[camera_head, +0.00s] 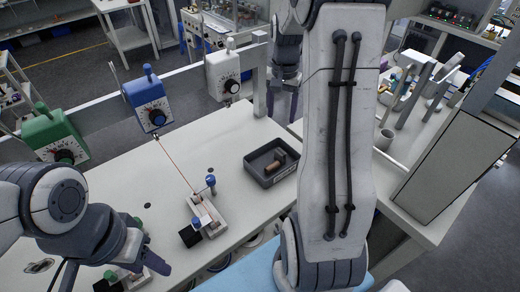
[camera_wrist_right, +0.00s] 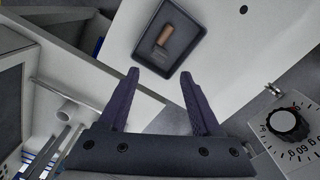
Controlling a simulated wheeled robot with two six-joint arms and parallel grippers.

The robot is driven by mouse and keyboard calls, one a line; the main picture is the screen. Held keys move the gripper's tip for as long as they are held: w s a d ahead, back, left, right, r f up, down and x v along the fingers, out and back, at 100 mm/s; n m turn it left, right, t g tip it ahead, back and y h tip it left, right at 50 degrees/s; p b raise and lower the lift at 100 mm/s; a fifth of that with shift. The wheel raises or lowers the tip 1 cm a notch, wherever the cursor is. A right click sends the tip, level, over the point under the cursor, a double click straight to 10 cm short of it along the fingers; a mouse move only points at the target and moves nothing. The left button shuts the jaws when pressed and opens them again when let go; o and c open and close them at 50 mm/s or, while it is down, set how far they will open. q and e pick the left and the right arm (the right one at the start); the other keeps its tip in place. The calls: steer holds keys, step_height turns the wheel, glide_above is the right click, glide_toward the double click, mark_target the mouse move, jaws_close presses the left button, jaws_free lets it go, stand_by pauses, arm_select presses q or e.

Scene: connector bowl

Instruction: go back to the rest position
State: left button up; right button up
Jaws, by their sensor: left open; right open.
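My left gripper (camera_head: 150,262) is at the lower left in the head view, low over the front of the white table, close to a small fixture with green knobs (camera_head: 110,275). Its fingers are partly hidden by its own body. My right gripper (camera_head: 283,104) shows small behind my large arm link. In the right wrist view my right gripper (camera_wrist_right: 160,75) has its dark fingers spread with nothing between them. The dark tray (camera_wrist_right: 198,30) lies beyond the fingertips. A brown cylindrical connector (camera_wrist_right: 166,35) lies in the tray.
Green (camera_head: 55,135), blue (camera_head: 150,103) and white (camera_head: 222,76) dial boxes stand along the table's far edge. An orange wire runs from the blue box to a blue-knobbed fixture (camera_head: 205,214). A side bench (camera_head: 430,210) with tools stands at right. The table (camera_head: 125,180) has clear room left of centre.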

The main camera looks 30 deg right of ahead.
steer(key=s+a+r+n+b, duration=0.15)
steer(key=a+n, duration=0.35)
steer(key=a, duration=0.7)
steer(key=s+a+n, duration=0.3)
steer(key=a+n, duration=0.1)
steer(key=a, duration=0.7)
steer(key=s+a+f+n, duration=0.1)
steer(key=s+a+n, duration=0.4)
steer(key=s, duration=0.3)
steer(key=s+a+f+n+y, duration=0.1)
steer(key=s+a+n, duration=0.3)
steer(key=s, duration=0.4)
steer(key=shift+s+a+f+n+b, duration=0.3)
steer(key=shift+a+n+b, duration=0.15)
steer(key=shift+a, duration=0.35)
